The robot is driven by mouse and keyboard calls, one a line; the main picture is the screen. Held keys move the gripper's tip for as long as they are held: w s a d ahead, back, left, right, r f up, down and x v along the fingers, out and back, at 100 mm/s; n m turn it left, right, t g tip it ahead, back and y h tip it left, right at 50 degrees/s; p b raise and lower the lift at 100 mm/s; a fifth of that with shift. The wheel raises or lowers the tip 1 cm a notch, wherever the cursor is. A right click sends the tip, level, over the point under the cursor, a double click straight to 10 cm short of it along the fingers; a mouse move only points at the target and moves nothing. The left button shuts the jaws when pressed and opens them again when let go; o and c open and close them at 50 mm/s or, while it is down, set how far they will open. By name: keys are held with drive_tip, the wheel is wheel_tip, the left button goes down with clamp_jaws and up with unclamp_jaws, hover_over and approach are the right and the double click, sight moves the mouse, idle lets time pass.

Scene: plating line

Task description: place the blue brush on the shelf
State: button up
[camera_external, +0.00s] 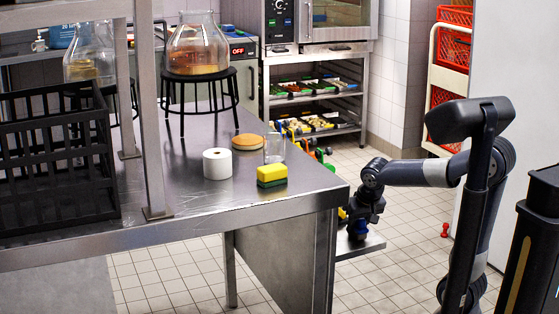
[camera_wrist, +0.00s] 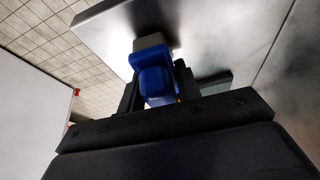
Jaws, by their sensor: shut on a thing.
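My gripper (camera_wrist: 156,88) is shut on the blue brush (camera_wrist: 153,78), seen in the wrist view with a grey end pointing away from me. In the external view my gripper (camera_external: 357,228) is low beside the right end of the steel table, just over a low metal shelf (camera_external: 373,246). The shelf also shows in the wrist view as a grey plate (camera_wrist: 105,32) beyond the brush. The brush is mostly hidden by my arm in the external view, and I cannot tell whether it touches the shelf.
A flask (camera_external: 196,48) stands on a black stand. Red crates (camera_external: 452,52) stand behind my arm.

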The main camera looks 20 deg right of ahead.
drive_tip(key=shift+f, duration=0.25)
drive_tip(key=o, duration=1.1)
drive_tip(key=shift+c, duration=0.2)
drive_tip(key=shift+r, duration=0.35)
drive_tip(key=p+v, duration=0.5)
drive_tip(key=v, duration=0.6)
drive_tip(key=shift+s+r, duration=0.2)
